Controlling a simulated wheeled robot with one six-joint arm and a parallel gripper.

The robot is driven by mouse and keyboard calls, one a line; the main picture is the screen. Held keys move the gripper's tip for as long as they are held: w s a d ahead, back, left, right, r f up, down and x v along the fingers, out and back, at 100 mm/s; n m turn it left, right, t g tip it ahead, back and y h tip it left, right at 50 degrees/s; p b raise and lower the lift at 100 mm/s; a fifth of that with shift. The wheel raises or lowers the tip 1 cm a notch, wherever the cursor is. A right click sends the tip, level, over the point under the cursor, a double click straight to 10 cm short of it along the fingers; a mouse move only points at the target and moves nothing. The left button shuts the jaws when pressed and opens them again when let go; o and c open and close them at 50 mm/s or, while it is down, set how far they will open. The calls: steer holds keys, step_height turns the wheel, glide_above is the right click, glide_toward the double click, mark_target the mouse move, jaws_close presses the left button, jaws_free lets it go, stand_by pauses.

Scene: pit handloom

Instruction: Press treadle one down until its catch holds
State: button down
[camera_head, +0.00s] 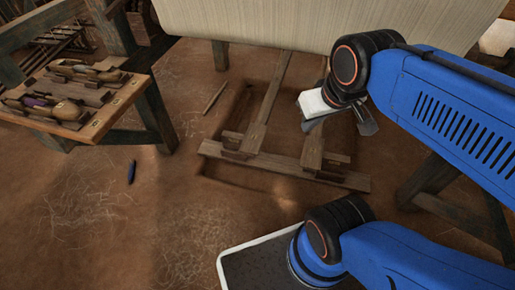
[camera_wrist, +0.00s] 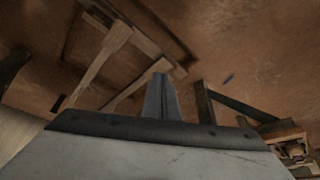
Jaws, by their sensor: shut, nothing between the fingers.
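Two long wooden treadles lie side by side over the pit in the floor: a left treadle (camera_head: 268,100) and a right treadle (camera_head: 313,145). I cannot tell which is treadle one. Both also show in the wrist view, as a nearer beam (camera_wrist: 103,62) and one partly behind my fingers (camera_wrist: 130,92). My gripper (camera_head: 366,122) is above and to the right of the right treadle and appears apart from it. Its fingers show together in the wrist view (camera_wrist: 160,84), shut and empty. No catch can be made out.
A wooden crossbeam (camera_head: 220,151) spans the front of the pit. A bench (camera_head: 98,124) with shuttles stands at left. A blue object (camera_head: 131,172) and a thin stick (camera_head: 214,98) lie on the floor. Pale cloth (camera_head: 290,22) hangs at the back. The left floor is mostly clear.

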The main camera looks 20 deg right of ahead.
steer(key=w+f+n+g, duration=0.1)
steer(key=w+f+n, duration=0.2)
steer(key=w, duration=0.7)
steer(key=n+g, duration=0.4)
steer(key=n, duration=0.4)
glide_above(255, 152)
step_height(255, 152, down, 27)
steer(key=shift+d+f, duration=0.1)
steer(key=shift+f, duration=0.25)
steer(key=shift+f, duration=0.1)
step_height(255, 152, down, 14)
steer(key=shift+r, duration=0.1)
